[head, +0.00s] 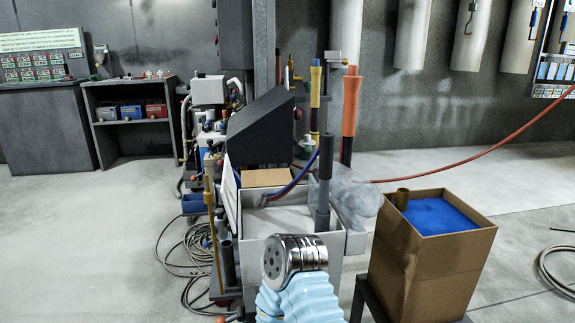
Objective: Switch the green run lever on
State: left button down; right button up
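I cannot make out a green run lever for certain. A small green and white fitting (307,143) shows among the posts behind the dark sloped hood (262,127), too small to tell what it is. The machine's pale open bin (290,218) stands in front of the hood. Several upright handles rise around it, one with an orange grip (351,105), one with a yellow grip (315,85) and one dark grey (325,185). Neither of my grippers is in view.
A light blue ribbed piece with a silver cap (292,256) is close in front, bottom middle. A cardboard box (412,258) with blue contents stands at the right. Cables (187,255) lie on the floor at the left. A red hose (470,160) crosses the right side. Floor further left is clear.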

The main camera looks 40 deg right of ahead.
aim_at(307, 149)
jog(key=i+j+z, duration=0.2)
jog(key=z, duration=0.25)
jog(key=i+j+z, duration=0.15)
jog(key=j+z, duration=0.35)
jog(key=i+j+z, duration=0.1)
jog(key=j+z, duration=0.7)
jog(key=z, duration=0.15)
jog(key=j+z, duration=0.6)
jog(key=j, duration=0.15)
jog(key=k+j+z, duration=0.15)
jog(key=i+j, duration=0.05)
jog(key=j, duration=0.05)
